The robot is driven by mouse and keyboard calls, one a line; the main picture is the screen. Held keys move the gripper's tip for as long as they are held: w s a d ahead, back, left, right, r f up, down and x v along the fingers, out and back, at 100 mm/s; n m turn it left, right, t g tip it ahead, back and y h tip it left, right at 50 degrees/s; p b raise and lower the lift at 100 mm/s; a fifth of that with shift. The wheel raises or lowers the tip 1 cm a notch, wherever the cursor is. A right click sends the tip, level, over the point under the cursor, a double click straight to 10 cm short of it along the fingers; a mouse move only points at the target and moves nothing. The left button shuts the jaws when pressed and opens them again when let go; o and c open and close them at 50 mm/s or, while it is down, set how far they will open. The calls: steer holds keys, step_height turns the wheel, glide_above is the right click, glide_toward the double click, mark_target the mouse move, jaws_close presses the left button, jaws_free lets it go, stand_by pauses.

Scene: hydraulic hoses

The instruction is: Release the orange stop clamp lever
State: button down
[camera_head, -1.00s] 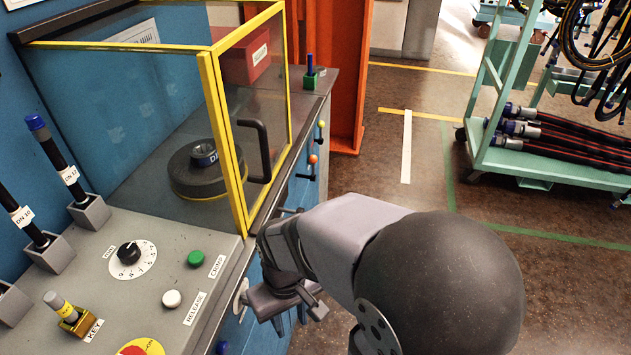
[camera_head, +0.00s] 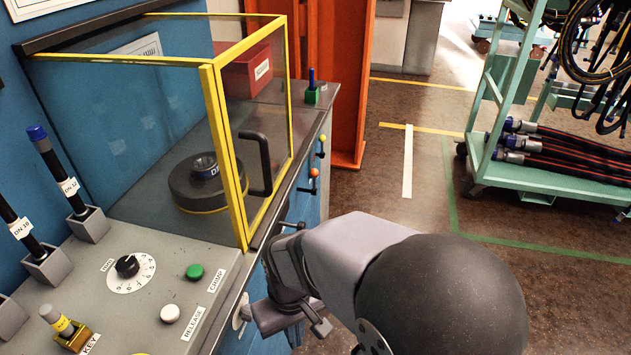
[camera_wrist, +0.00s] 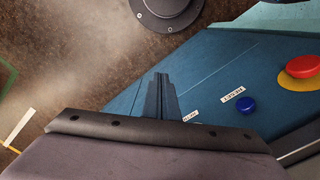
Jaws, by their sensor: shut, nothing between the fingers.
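The orange-balled lever (camera_head: 314,172) sits on the blue front face of the bench, just right of the yellow-framed guard, in the head view. It points up. Whether it grips anything is too small to tell. My gripper (camera_wrist: 161,80) is shut and empty in the wrist view, its fingers in front of the blue panel. In the head view my wrist hangs beside the bench front, nearer the camera than the lever and apart from it. The lever does not show in the wrist view.
A yellow-balled lever (camera_head: 322,139) sits just beyond the orange one. The guard's black handle (camera_head: 256,163) stands out above the bench edge. A blue button (camera_wrist: 246,104) is on the panel right of my fingers. A green hose trolley (camera_head: 540,178) stands right; floor between is clear.

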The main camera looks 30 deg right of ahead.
steer(key=s+d+f+m+g+y+p, duration=0.1)
steer(key=s+d+f+m+g, duration=0.3)
steer(key=s+d+f, duration=0.45)
steer(key=w+d+f+n+t+h, duration=0.2)
steer(key=w+d+f+t, duration=0.1)
steer(key=w+d+t, duration=0.4)
steer(key=w+d+r+n+t+h, duration=0.1)
steer(key=w+d+r+n, duration=0.2)
steer(key=w, duration=0.4)
steer(key=w+r+n+t, duration=1.2)
steer(key=w+r+n, duration=0.2)
steer(key=r, duration=0.3)
steer(key=shift+w+r+h, duration=0.15)
steer(key=shift+w+h, duration=0.25)
steer(key=shift+w, duration=0.15)
steer(key=shift+d, duration=0.1)
